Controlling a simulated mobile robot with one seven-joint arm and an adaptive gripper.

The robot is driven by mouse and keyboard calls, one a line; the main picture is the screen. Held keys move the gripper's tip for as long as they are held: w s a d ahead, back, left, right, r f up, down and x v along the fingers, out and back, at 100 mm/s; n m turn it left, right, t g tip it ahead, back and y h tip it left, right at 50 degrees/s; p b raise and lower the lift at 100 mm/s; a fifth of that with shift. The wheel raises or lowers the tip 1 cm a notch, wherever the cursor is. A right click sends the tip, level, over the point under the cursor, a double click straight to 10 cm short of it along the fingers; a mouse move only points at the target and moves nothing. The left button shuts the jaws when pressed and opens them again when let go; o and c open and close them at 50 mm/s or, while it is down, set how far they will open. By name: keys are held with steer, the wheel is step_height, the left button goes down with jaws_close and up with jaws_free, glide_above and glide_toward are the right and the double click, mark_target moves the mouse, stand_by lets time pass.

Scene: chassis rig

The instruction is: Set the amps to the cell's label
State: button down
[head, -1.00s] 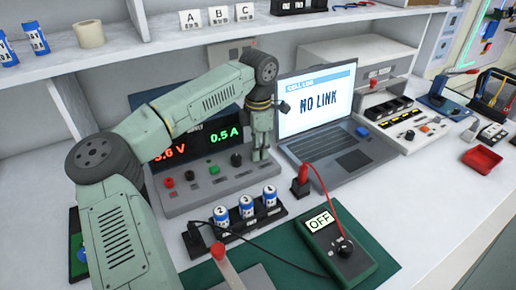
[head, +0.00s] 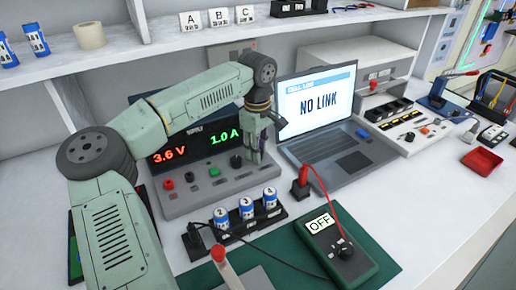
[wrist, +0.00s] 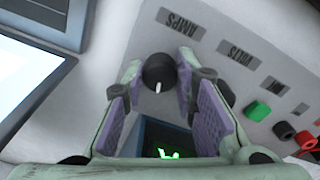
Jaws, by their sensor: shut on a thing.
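The power supply (head: 190,203) stands at the back of the bench, its red figure reading 3.6 V and its green figure (head: 224,138) 1.0 A. My gripper (head: 254,158) is at the right end of its front panel. In the wrist view my gripper (wrist: 165,85) has its purple-padded fingers closed around the black AMPS knob (wrist: 159,72), which has a white pointer mark. The AMPS label (wrist: 181,23) is beside the knob. Blue-and-white cells (head: 246,208) numbered 2, 3 and 4 stand in a black holder in front. I cannot read a current label on them.
The laptop (head: 321,108) reads NO LINK, close to the gripper's right. A meter (head: 320,240) showing OFF lies on the green mat with a red lead. Two more cells (head: 35,39) stand on the left shelf. A red tray (head: 482,159) is at the right.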

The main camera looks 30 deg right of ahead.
steer(key=m, duration=0.4)
steer(key=shift+m, duration=0.3)
steer(key=shift+m+p, duration=0.35)
steer(key=shift+m, duration=1.65)
steer(key=c, duration=1.3)
jaws_free()
step_height(320, 180, up, 12)
steer(key=shift+a, duration=0.15)
steer(key=shift+f, duration=0.1)
